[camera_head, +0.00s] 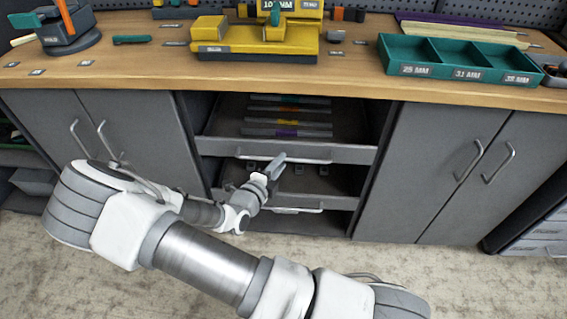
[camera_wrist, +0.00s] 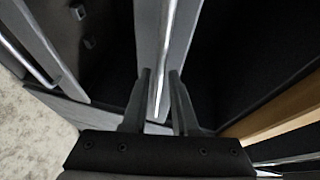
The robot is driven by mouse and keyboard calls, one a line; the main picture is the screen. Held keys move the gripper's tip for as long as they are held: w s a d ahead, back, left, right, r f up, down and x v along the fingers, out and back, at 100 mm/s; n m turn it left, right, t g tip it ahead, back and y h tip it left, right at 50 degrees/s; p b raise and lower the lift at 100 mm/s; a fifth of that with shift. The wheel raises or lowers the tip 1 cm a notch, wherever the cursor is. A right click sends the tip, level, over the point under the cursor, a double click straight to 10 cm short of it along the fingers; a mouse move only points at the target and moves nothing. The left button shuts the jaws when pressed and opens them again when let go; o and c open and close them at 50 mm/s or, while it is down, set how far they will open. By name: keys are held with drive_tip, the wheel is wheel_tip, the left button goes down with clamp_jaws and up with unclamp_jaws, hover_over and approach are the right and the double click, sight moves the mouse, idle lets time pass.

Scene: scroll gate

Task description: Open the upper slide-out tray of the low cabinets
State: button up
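The upper slide-out tray (camera_head: 216,148) sits in the open bay between the low cabinets, its grey front looking about level with the door faces. It has a long pale bar handle (camera_head: 312,161). In the wrist view this handle (camera_wrist: 166,58) runs between my fingers. My gripper (camera_head: 277,165) is at the handle's left-middle part. In the wrist view my gripper (camera_wrist: 161,85) is open, one finger on each side of the bar, with narrow gaps visible. The lower tray (camera_head: 232,198) is below, with its own handle (camera_head: 305,210).
Closed cabinet doors flank the bay at left (camera_head: 62,112) and right (camera_head: 430,165), with bar handles. The wooden worktop (camera_head: 345,75) overhangs above, carrying a green bin (camera_head: 395,65) and a yellow block (camera_head: 255,42). Coloured strips lie in the upper tray. The floor in front is clear.

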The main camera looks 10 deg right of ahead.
drive_tip(key=shift+x, duration=1.3)
clamp_jaws()
idle(0.5)
